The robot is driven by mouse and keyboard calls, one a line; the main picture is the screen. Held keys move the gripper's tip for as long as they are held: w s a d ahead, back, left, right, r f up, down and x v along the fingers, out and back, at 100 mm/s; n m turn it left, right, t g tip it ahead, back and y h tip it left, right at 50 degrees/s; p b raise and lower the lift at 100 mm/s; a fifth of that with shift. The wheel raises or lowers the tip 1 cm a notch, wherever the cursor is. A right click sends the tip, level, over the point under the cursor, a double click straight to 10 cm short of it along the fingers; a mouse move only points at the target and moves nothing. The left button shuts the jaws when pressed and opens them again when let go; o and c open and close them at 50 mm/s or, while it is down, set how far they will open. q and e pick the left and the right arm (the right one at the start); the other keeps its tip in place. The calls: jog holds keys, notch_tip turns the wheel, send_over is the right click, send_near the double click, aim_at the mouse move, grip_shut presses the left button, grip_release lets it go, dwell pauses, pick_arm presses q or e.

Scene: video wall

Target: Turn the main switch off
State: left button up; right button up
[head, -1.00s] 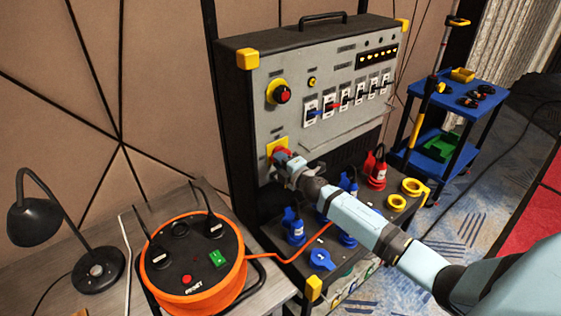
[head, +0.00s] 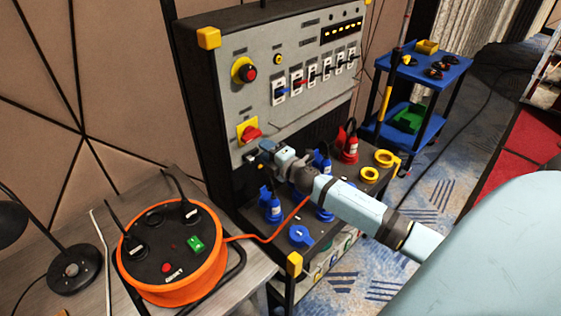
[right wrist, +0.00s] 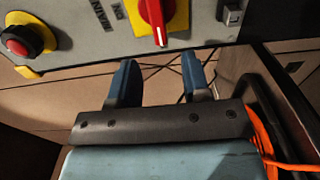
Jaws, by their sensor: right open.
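The main switch (head: 249,133) is a red rotary handle on a yellow plate, low on the left of the grey panel. The handle lies roughly level in the head view. In the right wrist view the switch (right wrist: 153,14) is cut off by the top edge; its white line points down, away from the ON label at its left. My right gripper (head: 258,154) is open and empty, just below and right of the switch, apart from it. Its two blue fingers (right wrist: 158,72) show with a clear gap in the right wrist view. My left gripper is out of view.
A red emergency button (head: 249,73) sits above the switch, with a row of breakers (head: 312,75) to its right. Blue and red plugs stand on the ledge below. An orange cable reel (head: 172,285) is on the table at left, its cable running to the ledge.

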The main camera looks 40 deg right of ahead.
jog(key=s, duration=0.7)
jog(key=shift+d+b, duration=0.25)
jog(key=shift+b, duration=0.1)
